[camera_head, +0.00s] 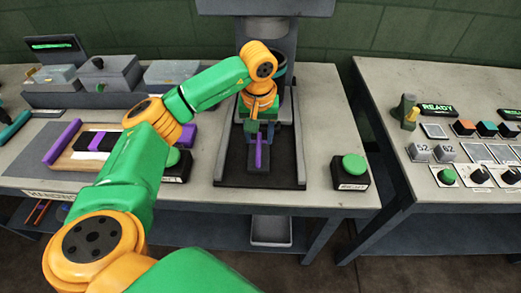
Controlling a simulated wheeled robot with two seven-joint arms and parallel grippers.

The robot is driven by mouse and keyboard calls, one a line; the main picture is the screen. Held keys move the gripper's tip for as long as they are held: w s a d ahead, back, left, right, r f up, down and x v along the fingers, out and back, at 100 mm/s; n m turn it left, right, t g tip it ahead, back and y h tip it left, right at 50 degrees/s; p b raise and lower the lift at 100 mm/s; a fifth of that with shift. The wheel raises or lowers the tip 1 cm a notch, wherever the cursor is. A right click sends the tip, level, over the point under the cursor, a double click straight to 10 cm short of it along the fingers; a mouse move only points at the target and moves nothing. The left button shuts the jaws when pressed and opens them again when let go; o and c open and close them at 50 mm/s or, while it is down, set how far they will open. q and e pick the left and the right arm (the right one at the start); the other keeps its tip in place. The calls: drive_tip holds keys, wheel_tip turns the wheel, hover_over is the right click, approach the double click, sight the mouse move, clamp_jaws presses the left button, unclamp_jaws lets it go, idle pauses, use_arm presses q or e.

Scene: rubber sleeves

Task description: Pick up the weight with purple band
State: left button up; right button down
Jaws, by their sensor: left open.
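My left arm reaches across from the bottom left, and my left gripper (259,136) points down over the bench machine. It is open, with a thin upright purple strip (258,153) showing at or just below its fingertips, above a small dark block on the machine's base. I cannot tell whether the strip is the band of a weight or whether the fingers touch it. Other purple pieces lie left: a bar (62,142) on a wooden board and a piece (188,134) partly behind my arm. My right gripper is not in view.
Grey boxes (110,75) line the back left. The right table (375,80) holds a READY display, blocks and knobs, beyond a gap.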

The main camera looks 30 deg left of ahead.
sight(259, 142)
use_arm(q)
drive_tip(key=f, duration=0.3)
drive_tip(key=shift+w+a+f, duration=0.1)
drive_tip(key=shift+a+f, duration=0.1)
drive_tip(key=shift+f, duration=0.2)
drive_tip(key=shift+d, duration=0.1)
clamp_jaws()
drive_tip(key=shift+r, duration=0.1)
idle(0.8)
